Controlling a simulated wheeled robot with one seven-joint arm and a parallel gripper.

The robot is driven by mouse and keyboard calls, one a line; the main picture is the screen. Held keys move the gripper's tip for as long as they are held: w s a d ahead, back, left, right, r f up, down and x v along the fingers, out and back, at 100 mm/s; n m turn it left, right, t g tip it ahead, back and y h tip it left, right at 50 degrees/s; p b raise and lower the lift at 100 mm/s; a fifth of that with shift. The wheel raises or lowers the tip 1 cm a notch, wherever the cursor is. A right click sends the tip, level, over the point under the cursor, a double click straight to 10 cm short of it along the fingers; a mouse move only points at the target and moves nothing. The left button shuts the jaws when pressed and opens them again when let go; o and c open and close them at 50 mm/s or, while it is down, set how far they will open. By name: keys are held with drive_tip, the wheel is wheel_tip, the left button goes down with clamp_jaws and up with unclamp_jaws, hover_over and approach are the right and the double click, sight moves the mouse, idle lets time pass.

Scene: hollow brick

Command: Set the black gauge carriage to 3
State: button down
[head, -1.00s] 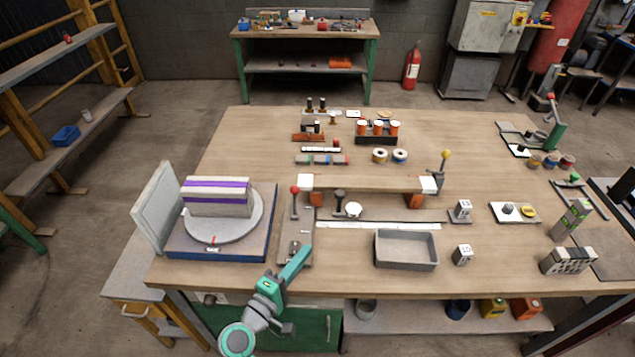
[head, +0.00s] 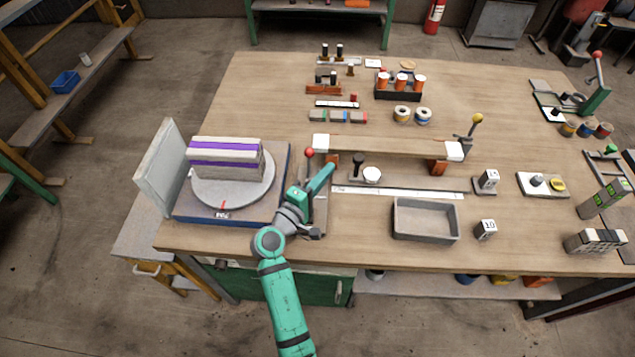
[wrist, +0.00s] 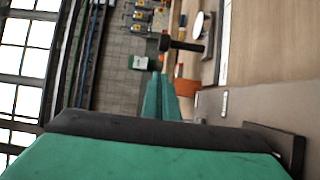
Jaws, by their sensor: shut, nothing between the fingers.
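The black gauge carriage, with its upright black knob (head: 358,160), stands behind the left part of a long white scale strip (head: 400,192), beside a white disc (head: 372,175). The scale's marks are too small to read. In the wrist view the black knob (wrist: 182,45) lies sideways, just beyond my fingers. My gripper (head: 331,168) is shut and empty, left of the knob and apart from it in the head view. The shut teal fingers (wrist: 160,98) also show in the wrist view. My gripper hides part of a grey plate below the red-knobbed lever (head: 309,153).
A wooden bridge (head: 390,146) spans behind the scale on orange legs. A grey tray (head: 425,220) sits in front of it. A turntable (head: 235,190) with a striped block stands at left. A small block marked 10 (head: 487,229) is right of the tray.

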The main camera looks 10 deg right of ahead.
drive_tip(key=d, duration=0.5)
drive_tip(key=shift+w+d, duration=0.15)
drive_tip(key=shift+w, duration=0.25)
